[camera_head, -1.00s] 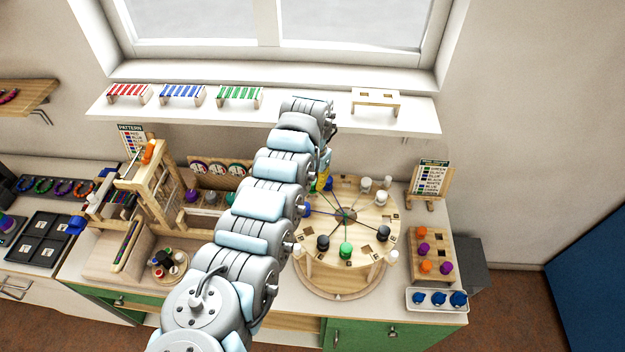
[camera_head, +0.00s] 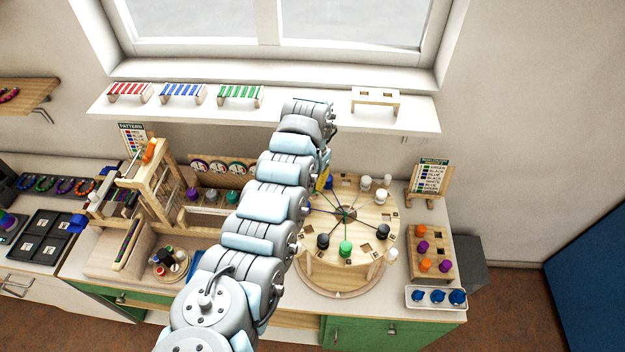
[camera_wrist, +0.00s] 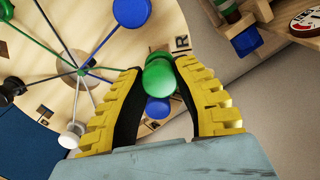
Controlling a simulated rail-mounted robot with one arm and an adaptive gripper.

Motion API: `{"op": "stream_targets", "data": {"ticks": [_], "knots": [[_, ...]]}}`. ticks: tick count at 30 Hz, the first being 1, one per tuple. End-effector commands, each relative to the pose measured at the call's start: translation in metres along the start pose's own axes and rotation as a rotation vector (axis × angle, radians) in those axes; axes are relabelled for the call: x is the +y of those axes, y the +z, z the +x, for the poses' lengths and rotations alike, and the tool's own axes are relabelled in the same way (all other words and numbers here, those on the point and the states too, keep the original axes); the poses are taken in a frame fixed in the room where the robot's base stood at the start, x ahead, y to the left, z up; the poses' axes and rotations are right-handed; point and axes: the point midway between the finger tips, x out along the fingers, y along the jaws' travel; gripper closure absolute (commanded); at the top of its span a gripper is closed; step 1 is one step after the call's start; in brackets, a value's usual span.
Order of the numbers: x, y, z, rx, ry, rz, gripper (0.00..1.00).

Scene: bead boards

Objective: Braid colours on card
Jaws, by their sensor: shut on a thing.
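A round wooden braiding disc (camera_head: 366,216) with threads fanning from its centre stands on the bench. Black bobbins (camera_head: 323,241), a green bobbin (camera_head: 346,248) and white bobbins sit around its rim. My gripper (camera_wrist: 160,74) is at the disc's back left edge, its yellow fingers shut on a green bobbin (camera_wrist: 159,79). A blue bobbin (camera_wrist: 132,11) sits on the disc beyond, and another blue one (camera_wrist: 158,107) is below the held bobbin. In the head view my arm hides much of the disc's left side. A colour order card (camera_head: 432,177) stands at the right on a wooden stand.
A peg block with orange and purple bobbins (camera_head: 422,246) and a white tray of blue knobs (camera_head: 417,301) are at the right. A wooden loom (camera_head: 156,187) is at the left. A wall shelf (camera_head: 300,121) with small coloured racks runs behind.

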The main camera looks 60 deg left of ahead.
Motion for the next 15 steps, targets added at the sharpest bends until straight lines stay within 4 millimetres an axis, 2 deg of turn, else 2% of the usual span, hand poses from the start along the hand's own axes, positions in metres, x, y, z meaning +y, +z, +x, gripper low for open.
{"op": "stream_targets", "data": {"ticks": [15], "knots": [[0.0, -0.0006, 0.0047, 0.0, 0.0, 0.0, 1.0]]}}
